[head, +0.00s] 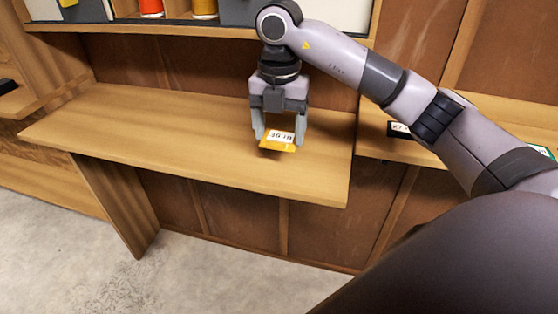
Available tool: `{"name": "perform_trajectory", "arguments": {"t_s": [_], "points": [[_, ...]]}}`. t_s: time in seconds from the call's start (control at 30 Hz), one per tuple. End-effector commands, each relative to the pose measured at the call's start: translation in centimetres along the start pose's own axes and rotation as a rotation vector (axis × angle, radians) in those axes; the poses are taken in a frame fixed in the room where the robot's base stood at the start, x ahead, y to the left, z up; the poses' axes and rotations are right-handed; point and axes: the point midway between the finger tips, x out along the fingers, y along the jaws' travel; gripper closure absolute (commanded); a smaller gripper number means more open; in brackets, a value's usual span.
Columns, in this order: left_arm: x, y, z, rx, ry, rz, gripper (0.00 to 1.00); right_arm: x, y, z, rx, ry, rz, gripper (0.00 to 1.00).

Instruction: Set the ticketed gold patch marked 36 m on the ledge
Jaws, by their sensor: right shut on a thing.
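The gold patch (270,145) has a white ticket (281,136) that reads 36 m. My right gripper (277,133) points down and is shut on the patch, with a finger at each side. The patch is over the wooden ledge (150,132), right of its middle and near its front half. I cannot tell whether its underside touches the ledge or is slightly above it. My left gripper is not in view.
A shelf above holds an orange-red spool (151,7), a yellow spool (204,8) and grey bins. Dark labelled items (399,130) lie on a lower board at right, partly behind my arm. The ledge's left part is bare.

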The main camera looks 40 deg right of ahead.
Motion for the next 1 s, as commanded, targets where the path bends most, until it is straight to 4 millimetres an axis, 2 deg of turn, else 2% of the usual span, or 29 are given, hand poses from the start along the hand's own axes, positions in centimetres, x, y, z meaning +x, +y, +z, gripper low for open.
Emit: {"name": "perform_trajectory", "arguments": {"t_s": [0.03,0.33,0.57,0.97,1.0], "points": [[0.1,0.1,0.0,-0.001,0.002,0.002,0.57,1.1,0.0,-0.1,-0.001,0.003,-0.001,0.55],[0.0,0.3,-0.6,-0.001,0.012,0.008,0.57,3.4,0.0,0.0,0.000,0.001,0.000,0.55],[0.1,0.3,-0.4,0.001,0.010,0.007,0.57,6.7,-0.1,0.0,0.000,0.000,-0.001,0.55],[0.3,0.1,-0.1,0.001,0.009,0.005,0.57,7.3,0.0,0.0,0.000,-0.001,0.001,0.55],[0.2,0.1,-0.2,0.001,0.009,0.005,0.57,7.2,0.0,0.0,0.000,-0.001,0.001,0.14]]}}
